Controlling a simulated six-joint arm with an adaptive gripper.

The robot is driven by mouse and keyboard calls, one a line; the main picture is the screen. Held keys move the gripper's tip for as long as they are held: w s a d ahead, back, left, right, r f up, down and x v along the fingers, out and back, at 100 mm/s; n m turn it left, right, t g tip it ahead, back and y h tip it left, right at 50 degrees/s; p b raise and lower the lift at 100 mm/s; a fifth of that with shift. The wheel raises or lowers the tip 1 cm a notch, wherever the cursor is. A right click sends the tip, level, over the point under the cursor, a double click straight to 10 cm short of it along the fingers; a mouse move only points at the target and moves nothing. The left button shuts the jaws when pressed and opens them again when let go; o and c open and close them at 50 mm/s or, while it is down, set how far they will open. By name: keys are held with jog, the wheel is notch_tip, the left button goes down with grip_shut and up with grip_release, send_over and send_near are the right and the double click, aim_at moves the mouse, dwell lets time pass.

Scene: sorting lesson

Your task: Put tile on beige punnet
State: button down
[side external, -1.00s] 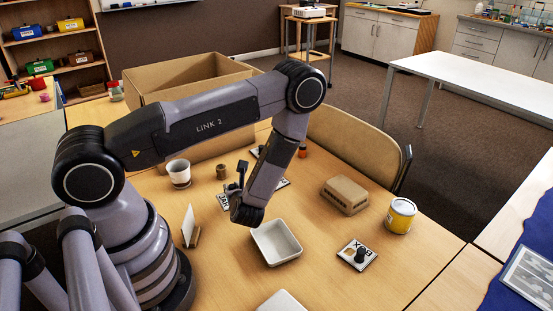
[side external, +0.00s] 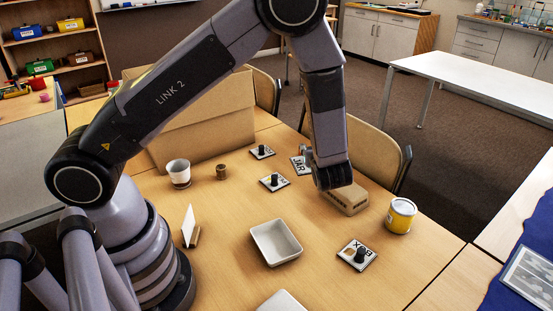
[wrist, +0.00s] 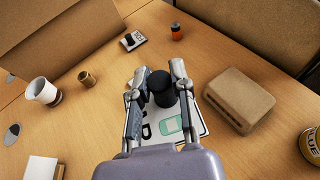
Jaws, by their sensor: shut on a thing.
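My gripper (side external: 309,156) is shut on the dark knob (wrist: 161,88) of a white tile (side external: 299,167) marked JAR. In the wrist view the tile (wrist: 196,125) shows a green jar picture, partly hidden by the fingers. The tile is held above the table, to the left of the beige punnet (side external: 347,197) in both views. The punnet is a brownish beige box, apparently upside down with its closed base upward. It also shows in the wrist view (wrist: 239,98), and nothing is visible on its top. My wrist covers part of it in the side view.
An off-white open tray (side external: 276,244) stands in front. Other knobbed tiles (side external: 274,182), (side external: 262,152), (side external: 357,255) lie on the table. A yellow glue can (side external: 400,216) stands right of the punnet; a white cup (side external: 178,172) and large carton (side external: 205,125) stand left.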

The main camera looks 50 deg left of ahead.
jog(key=w+d+f, duration=0.1)
jog(key=w+f, duration=0.2)
jog(key=w, duration=0.6)
send_over(348, 183)
jog(key=f, duration=0.6)
jog(key=shift+s, duration=0.4)
jog(key=shift+w+f, duration=0.25)
jog(key=shift+f, duration=1.55)
jog(key=shift+f, duration=0.1)
jog(key=c, duration=1)
grip_release()
